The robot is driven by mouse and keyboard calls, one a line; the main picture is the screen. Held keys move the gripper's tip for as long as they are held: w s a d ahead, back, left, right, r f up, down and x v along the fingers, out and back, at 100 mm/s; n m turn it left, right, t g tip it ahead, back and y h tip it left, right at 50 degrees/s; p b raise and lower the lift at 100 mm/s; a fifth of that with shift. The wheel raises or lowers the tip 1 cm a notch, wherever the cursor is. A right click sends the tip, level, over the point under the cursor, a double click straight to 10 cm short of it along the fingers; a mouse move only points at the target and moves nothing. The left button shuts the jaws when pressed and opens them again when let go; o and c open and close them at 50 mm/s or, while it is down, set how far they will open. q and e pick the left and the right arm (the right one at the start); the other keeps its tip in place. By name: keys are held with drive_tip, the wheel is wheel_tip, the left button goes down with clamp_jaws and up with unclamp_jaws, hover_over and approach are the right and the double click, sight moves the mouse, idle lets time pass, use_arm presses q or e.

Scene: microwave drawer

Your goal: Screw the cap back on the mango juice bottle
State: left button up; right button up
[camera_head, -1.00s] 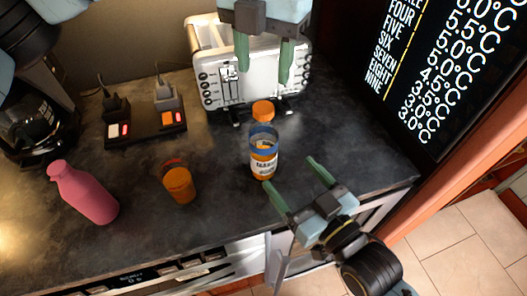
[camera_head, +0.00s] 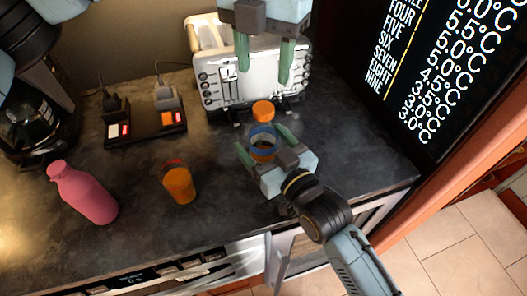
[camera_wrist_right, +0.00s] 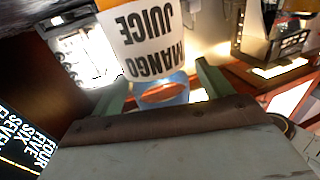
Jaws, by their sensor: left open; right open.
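The mango juice bottle (camera_head: 262,143) stands on the dark counter, with a blue band near its top and orange inside. In the right wrist view its white label (camera_wrist_right: 150,40) reads upside down. An orange cap (camera_head: 263,108) shows just behind the bottle, in front of the toaster; I cannot tell if it rests on the counter. My right gripper (camera_head: 261,142) is open, with one finger on each side of the bottle; touching is not clear. My left gripper (camera_head: 264,75) is open and empty, pointing down above the cap, in front of the toaster.
A white toaster (camera_head: 225,95) stands behind the bottle. An orange cup (camera_head: 180,186) and a pink bottle (camera_head: 85,195) stand to the left. A power strip (camera_head: 145,131) with plugs and a coffee maker (camera_head: 38,115) are further left. The counter right of the bottle is clear.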

sight(263, 108)
clamp_jaws()
use_arm(q)
drive_tip(key=n, duration=0.5)
drive_tip(key=shift+n, duration=0.3)
drive_tip(key=n, duration=0.8)
drive_tip(key=shift+n, duration=0.3)
drive_tip(key=n, duration=0.3)
drive_tip(key=shift+n, duration=0.4)
drive_tip(key=shift+f, duration=0.1)
drive_tip(key=shift+f, duration=3.95)
